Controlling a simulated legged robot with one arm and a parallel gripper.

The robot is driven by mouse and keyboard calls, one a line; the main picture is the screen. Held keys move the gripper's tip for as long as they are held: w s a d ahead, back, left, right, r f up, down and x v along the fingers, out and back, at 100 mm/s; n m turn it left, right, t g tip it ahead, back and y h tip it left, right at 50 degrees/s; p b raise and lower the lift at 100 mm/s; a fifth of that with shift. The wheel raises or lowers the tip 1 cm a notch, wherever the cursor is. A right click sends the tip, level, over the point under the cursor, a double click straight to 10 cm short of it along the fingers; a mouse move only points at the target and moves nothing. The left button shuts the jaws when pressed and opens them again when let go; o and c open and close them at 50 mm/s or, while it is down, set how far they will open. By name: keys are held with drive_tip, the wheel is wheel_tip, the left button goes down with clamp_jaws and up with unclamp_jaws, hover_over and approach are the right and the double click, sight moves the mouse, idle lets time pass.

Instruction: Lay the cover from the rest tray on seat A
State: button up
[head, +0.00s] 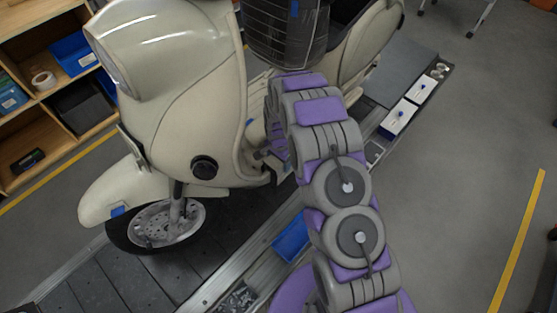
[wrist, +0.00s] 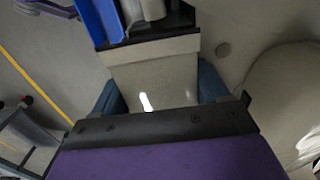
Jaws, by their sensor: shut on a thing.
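My gripper (wrist: 160,90) is shut on a cream, smooth-faced piece (wrist: 180,75), taken to be the cover, with one dark blue fingertip at each side of it in the wrist view. A bright glint lies on its face. A dark edge and a blue part (wrist: 98,20) lie just beyond its far edge; I cannot tell whether they touch it. In the head view my arm reaches toward the cream scooter (head: 190,85), and its own links hide the gripper and the held piece. I cannot make out which spot is seat A.
A blue bin (head: 290,238) lies beside the slat conveyor (head: 120,285). A wooden shelf (head: 50,60) stands at left. The floor at right is clear.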

idle(0.4)
drive_tip(key=o, duration=1.1)
drive_tip(key=shift+d, duration=0.1)
drive_tip(key=shift+w+r, duration=0.1)
drive_tip(key=shift+w, duration=0.05)
drive_tip(key=shift+w+r, duration=0.1)
drive_tip(key=shift+r, duration=0.05)
drive_tip(key=r+p, duration=0.1)
drive_tip(key=r, duration=1)
drive_tip(key=r+p, duration=0.1)
drive_tip(key=r, duration=0.4)
drive_tip(key=shift+s+r+p, duration=0.25)
drive_tip(key=shift+r+p, duration=0.05)
drive_tip(key=shift+r, duration=0.1)
